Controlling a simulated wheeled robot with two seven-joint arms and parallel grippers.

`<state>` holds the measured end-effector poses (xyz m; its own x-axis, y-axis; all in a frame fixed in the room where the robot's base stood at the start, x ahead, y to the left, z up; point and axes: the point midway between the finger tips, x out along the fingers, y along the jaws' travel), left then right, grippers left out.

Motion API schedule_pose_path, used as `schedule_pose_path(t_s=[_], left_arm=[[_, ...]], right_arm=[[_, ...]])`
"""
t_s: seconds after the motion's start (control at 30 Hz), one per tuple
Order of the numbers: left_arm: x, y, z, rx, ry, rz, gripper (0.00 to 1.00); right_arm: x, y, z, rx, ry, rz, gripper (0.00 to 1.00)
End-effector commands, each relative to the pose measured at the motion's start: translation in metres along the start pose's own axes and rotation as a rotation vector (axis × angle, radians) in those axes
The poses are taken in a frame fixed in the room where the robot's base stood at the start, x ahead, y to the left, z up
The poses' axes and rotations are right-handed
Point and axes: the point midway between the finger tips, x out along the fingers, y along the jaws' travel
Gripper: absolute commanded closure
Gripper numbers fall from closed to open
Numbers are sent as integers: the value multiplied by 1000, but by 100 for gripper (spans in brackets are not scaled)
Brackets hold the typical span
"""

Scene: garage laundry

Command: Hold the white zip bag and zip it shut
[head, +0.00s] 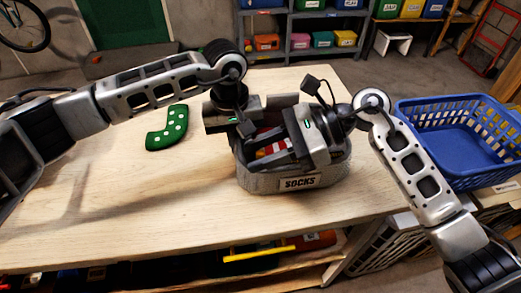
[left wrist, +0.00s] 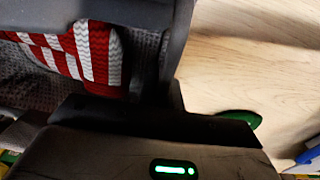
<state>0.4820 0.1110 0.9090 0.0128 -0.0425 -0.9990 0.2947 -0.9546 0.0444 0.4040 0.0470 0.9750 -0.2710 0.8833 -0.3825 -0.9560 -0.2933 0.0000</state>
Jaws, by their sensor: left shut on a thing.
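No white zip bag shows in either view. A grey woven basket (head: 247,182) with a "SOCKS" label stands on the table. A red-and-white striped sock (head: 277,148) lies in it and also shows in the left wrist view (left wrist: 88,45). My left gripper (head: 242,126) is at the basket's back left side, shut, apparently on its rim; its fingertips are partly hidden. The basket's grey wall (left wrist: 145,48) shows beside it in the left wrist view. My right gripper (head: 258,152) is over the basket with its fingers apart, the striped sock showing between them.
A green sock with white dots (head: 167,128) lies flat on the wooden table (head: 130,205), left of the basket. A blue laundry basket (head: 450,140) stands at the right. Coloured bins sit on a back shelf (head: 288,40). The table's left and front areas are clear.

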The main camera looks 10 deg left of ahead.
Motion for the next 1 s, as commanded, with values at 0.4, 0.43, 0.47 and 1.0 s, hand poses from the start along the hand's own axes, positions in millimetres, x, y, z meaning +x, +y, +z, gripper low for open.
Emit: schedule_pose_path(t_s=[0.4,0.43,0.47,1.0], left_arm=[[-1,0,0,0,1,2,100],[-1,0,0,0,1,2,100],[-1,0,0,0,1,2,100],[-1,0,0,0,1,1,100]], right_arm=[[4,0,0,0,0,0,90],[4,0,0,0,0,0,98],[4,0,0,0,0,0,100],[-50,-1,-24,5,8,-3,100]])
